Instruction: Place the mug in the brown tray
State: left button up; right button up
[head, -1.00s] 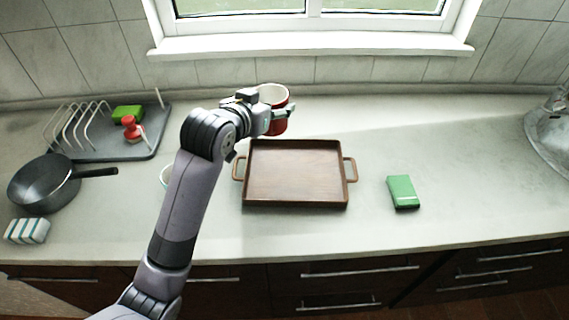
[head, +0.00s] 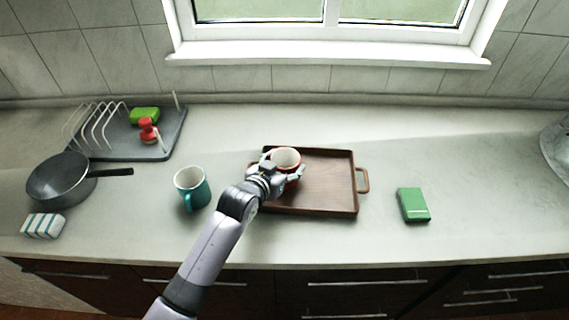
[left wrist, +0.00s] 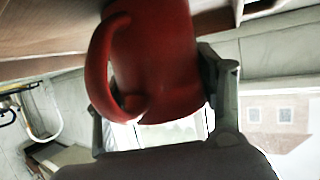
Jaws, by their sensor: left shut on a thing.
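A red mug with a white inside (head: 286,158) is at the left part of the brown tray (head: 335,190) in the head view. My left gripper (head: 283,172) is shut on the red mug, with a finger on either side of it. The mug fills the middle of the left wrist view (left wrist: 160,60), its handle toward the left. I cannot tell whether the mug touches the tray floor. A teal mug (head: 192,187) stands upright on the counter to the left of the tray. My right gripper is not in view.
A dark pan (head: 60,180), a striped sponge (head: 43,226) and a grey drying rack (head: 150,145) with a red-topped brush (head: 148,131) and a green sponge (head: 145,115) are at left. A green box (head: 413,205) lies right of the tray. The counter between tray and sink is mostly clear.

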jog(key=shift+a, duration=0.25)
pick_arm(q)
jog(key=shift+f, duration=0.1)
jog(key=o, duration=1.4)
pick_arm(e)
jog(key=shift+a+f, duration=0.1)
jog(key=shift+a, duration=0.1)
pick_arm(q)
jog(key=v, duration=1.2)
jog(key=shift+b, duration=0.4)
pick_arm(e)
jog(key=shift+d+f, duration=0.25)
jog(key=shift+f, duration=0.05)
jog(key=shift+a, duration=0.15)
